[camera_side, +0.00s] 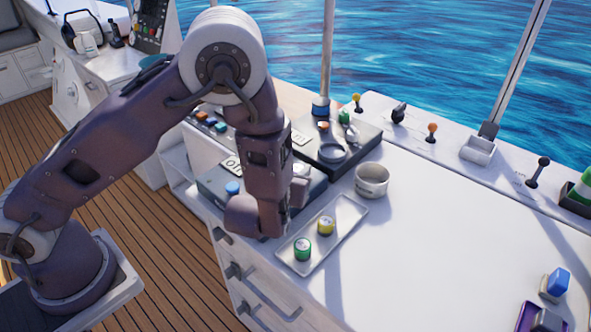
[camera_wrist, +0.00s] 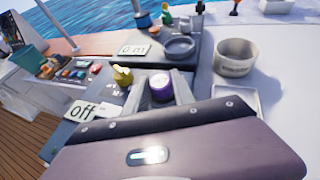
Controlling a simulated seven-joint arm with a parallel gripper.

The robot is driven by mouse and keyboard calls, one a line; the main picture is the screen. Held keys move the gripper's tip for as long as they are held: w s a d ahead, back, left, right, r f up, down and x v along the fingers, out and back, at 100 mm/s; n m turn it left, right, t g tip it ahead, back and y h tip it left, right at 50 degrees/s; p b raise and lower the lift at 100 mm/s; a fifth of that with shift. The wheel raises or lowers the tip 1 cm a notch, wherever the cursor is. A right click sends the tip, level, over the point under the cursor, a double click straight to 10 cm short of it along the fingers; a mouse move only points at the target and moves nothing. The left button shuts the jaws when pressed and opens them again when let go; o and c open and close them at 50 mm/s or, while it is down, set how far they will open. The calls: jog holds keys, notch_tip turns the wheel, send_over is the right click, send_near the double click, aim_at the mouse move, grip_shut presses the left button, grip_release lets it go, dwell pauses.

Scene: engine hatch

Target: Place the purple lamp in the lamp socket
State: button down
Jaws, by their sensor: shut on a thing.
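The purple lamp (camera_wrist: 161,86) is a short purple cylinder with a pale top. In the wrist view it stands between the two fingers of my gripper (camera_wrist: 165,93), which is shut on it. In the side view my arm hides the lamp, and my gripper (camera_side: 299,188) is partly hidden over the dark panel box (camera_side: 216,184), left of the tray. A yellow knob (camera_wrist: 122,76) is just left of the lamp in the wrist view. No lamp socket can be made out for certain; the area under the lamp is hidden.
A white tray (camera_side: 340,238) holds a green lamp (camera_side: 303,249) and a yellow lamp (camera_side: 325,226). A white bowl (camera_side: 372,180) stands behind it. A second dark box has a grey ring (camera_side: 332,152). A blue cap (camera_side: 232,188) is on the near box. The counter's right side has free room.

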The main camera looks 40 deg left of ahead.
jog(key=c, duration=1.1)
grip_release()
jog(key=shift+o, duration=0.2)
